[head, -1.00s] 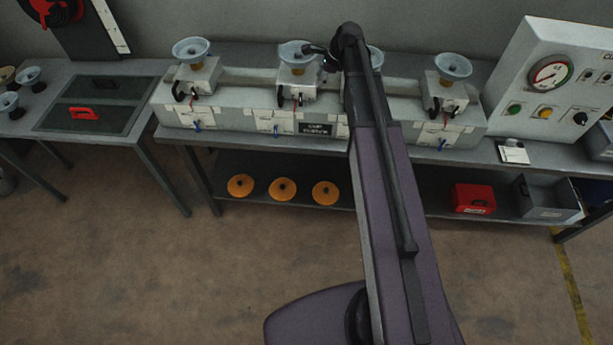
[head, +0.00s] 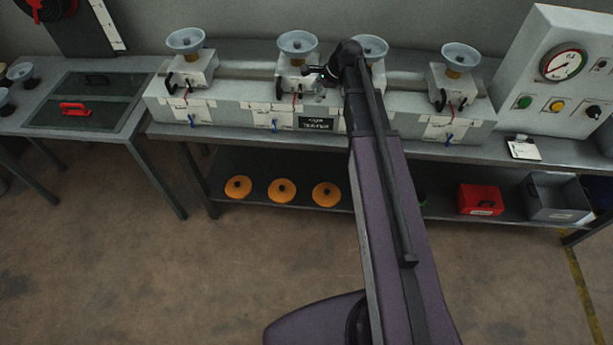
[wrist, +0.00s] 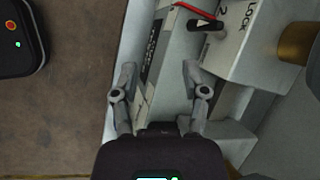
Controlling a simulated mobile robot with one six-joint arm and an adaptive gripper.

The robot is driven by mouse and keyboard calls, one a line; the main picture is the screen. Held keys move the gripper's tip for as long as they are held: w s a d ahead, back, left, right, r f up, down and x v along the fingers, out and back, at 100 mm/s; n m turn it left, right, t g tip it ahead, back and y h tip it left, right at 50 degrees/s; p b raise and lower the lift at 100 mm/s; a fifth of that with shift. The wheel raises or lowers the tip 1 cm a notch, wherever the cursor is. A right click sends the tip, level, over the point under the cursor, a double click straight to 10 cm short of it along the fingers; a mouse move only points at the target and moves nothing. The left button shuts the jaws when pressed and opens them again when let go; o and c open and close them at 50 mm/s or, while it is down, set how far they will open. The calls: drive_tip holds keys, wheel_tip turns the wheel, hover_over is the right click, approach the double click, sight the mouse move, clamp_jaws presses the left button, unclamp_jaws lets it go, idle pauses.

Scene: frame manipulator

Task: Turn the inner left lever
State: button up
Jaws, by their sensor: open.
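The inner left station (head: 296,74) is a pale block with a bluish cup on top, second from the left on the long bench unit. Its black lever (head: 281,88) is at the block's front left. In the wrist view the lever (wrist: 207,25) shows at the upper right, beside a red cable and the printed "LOCK 2". My gripper (head: 318,73) is beside the station's right side. In the wrist view my gripper (wrist: 160,80) is open and empty, its fingers apart over the unit's front ledge. The lever lies ahead of the right finger, not between the fingers.
Similar stations stand at the outer left (head: 190,70), inner right (head: 370,60) and outer right (head: 455,80). My arm partly hides the inner right one. A gauge panel (head: 560,75) stands at the right. Orange discs (head: 282,190) lie on the lower shelf.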

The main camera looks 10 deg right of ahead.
drive_tip(key=s+a+f+n+b, duration=0.2)
drive_tip(key=s+f+n+b, duration=0.1)
drive_tip(key=f+b, duration=0.6)
drive_tip(key=s+a+f+n+t+y+b, duration=0.1)
drive_tip(key=s+f+n+b, duration=0.3)
drive_tip(key=f+b, duration=0.5)
drive_tip(key=s+a+f+n+t+b, duration=0.1)
drive_tip(key=s+a+f+n+b, duration=0.2)
drive_tip(key=f+b, duration=0.6)
drive_tip(key=s+b, duration=0.1)
drive_tip(key=b, duration=0.1)
drive_tip(key=shift+f+y+b, duration=0.25)
drive_tip(key=shift+y+b, duration=0.05)
drive_tip(key=shift+y, duration=0.1)
idle(0.5)
idle(0.6)
drive_tip(key=s+d+f+n+g+h, duration=0.1)
drive_tip(key=s+f+n+g+h, duration=0.2)
drive_tip(key=s, duration=0.3)
drive_tip(key=s+d+f+n+g+h, duration=0.1)
drive_tip(key=s+f+n+g+h, duration=0.15)
drive_tip(key=s+n, duration=0.2)
wheel_tip(320, 180, up, 16)
drive_tip(key=p, duration=1.6)
drive_tip(key=shift+s+r+m+h, duration=0.2)
drive_tip(key=shift+s+m+h, duration=0.15)
drive_tip(key=shift+s+h, duration=0.1)
